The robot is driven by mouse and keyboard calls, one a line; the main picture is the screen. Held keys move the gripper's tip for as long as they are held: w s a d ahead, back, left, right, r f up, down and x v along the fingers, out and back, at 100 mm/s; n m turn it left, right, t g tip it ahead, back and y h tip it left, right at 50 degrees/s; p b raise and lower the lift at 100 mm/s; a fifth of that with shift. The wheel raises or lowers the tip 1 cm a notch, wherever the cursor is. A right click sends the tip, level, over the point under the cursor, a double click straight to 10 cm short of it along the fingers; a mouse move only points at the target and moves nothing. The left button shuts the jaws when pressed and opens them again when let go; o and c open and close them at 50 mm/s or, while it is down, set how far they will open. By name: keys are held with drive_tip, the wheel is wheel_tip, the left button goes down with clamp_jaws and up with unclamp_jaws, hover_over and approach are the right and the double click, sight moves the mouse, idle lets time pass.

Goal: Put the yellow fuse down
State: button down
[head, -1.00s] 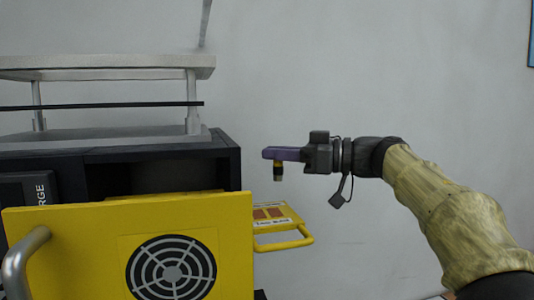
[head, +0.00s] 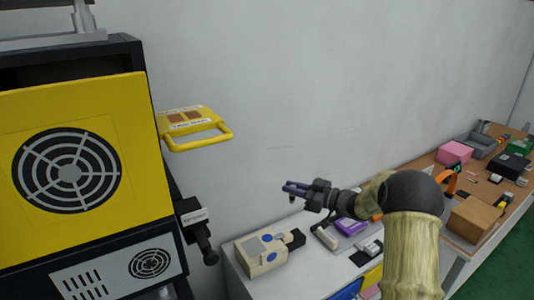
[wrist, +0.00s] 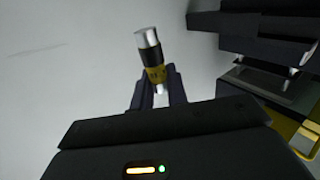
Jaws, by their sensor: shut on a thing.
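The yellow fuse (wrist: 153,62) is a small cylinder with a yellow-and-black body and silver ends. It shows in the wrist view between the two fingertips. My gripper (head: 291,189) is shut on it and holds it in the air. In the head view the fuse is mostly hidden by the fingers; only a small light tip shows below them. The gripper is above a white bench top, to the right of the yellow machine. In the wrist view my gripper (wrist: 156,92) points at the bare grey wall.
The yellow machine (head: 140,130) with a round fan grille stands at the left, with a yellow handled flap (head: 195,130) sticking out. A beige box (head: 262,252) and small items lie on the bench (head: 238,287). A wooden table (head: 490,190) at the right holds several boxes.

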drive_tip(key=s+d+f+m+t+h, duration=0.4)
drive_tip(key=d+f, duration=0.2)
drive_tip(key=f, duration=0.5)
drive_tip(key=s+d+f+m+t+h, duration=0.35)
drive_tip(key=d+f, duration=0.25)
drive_tip(key=f, duration=0.5)
drive_tip(key=s+d+f+m+t+h, duration=0.1)
drive_tip(key=s+f+m+h, duration=0.1)
drive_tip(key=s+f+h, duration=0.2)
drive_tip(key=s+d+f+m+t+h+b, duration=0.1)
drive_tip(key=s+d+f+m+h, duration=0.1)
drive_tip(key=s+f, duration=0.5)
wheel_tip(320, 180, down, 2)
drive_tip(key=shift+s+f+m+h, duration=0.1)
drive_tip(key=shift+s+m+h, duration=0.4)
drive_tip(key=shift+h, duration=0.75)
drive_tip(key=shift+w, duration=0.1)
